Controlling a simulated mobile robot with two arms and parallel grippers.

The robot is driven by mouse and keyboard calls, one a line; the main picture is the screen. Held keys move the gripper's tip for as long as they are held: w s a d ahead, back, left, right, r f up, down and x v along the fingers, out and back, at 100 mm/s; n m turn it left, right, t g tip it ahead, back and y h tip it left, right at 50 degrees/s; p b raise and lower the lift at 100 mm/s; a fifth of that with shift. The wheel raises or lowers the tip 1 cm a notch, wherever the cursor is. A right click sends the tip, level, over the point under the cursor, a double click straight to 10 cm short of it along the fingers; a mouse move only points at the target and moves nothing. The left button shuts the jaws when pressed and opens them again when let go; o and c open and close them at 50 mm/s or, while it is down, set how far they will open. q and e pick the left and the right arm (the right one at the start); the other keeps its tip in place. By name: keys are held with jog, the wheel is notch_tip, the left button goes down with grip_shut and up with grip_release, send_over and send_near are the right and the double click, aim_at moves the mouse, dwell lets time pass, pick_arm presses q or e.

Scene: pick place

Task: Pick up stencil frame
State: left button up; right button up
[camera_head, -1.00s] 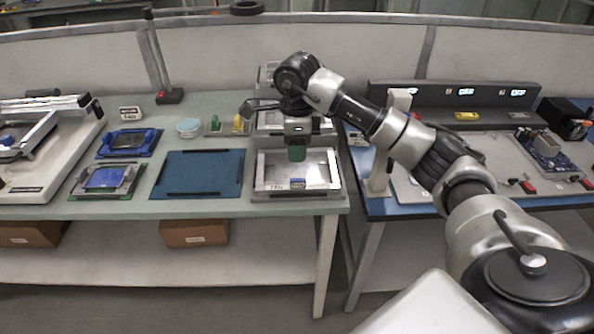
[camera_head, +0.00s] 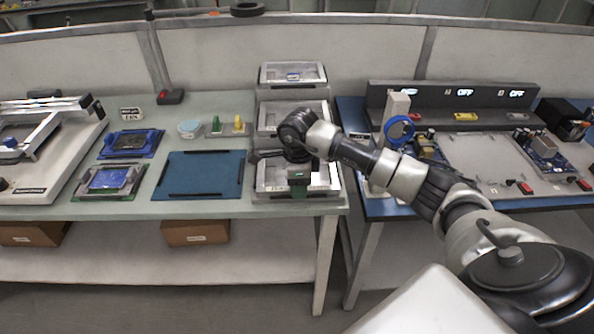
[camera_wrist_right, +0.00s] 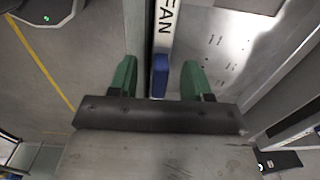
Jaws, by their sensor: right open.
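Silver stencil frames sit one behind another at the right end of the left table. The nearest stencil frame (camera_head: 329,176) lies flat, partly hidden by my right arm. My right gripper (camera_head: 299,187) is over its front edge, pointing down. In the right wrist view, the right gripper (camera_wrist_right: 158,66) is open, with one green finger on each side of the frame's front rim (camera_wrist_right: 166,28) and its blue tab (camera_wrist_right: 160,76). I cannot tell whether the fingers touch the rim. My left gripper is out of view.
Behind stand a middle frame (camera_head: 283,113) and a back frame (camera_head: 293,75). A blue mat (camera_head: 200,174) lies left of the frames. The right table holds a test panel (camera_head: 480,160).

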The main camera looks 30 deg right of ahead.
grip_shut()
jog(key=shift+r, duration=0.1)
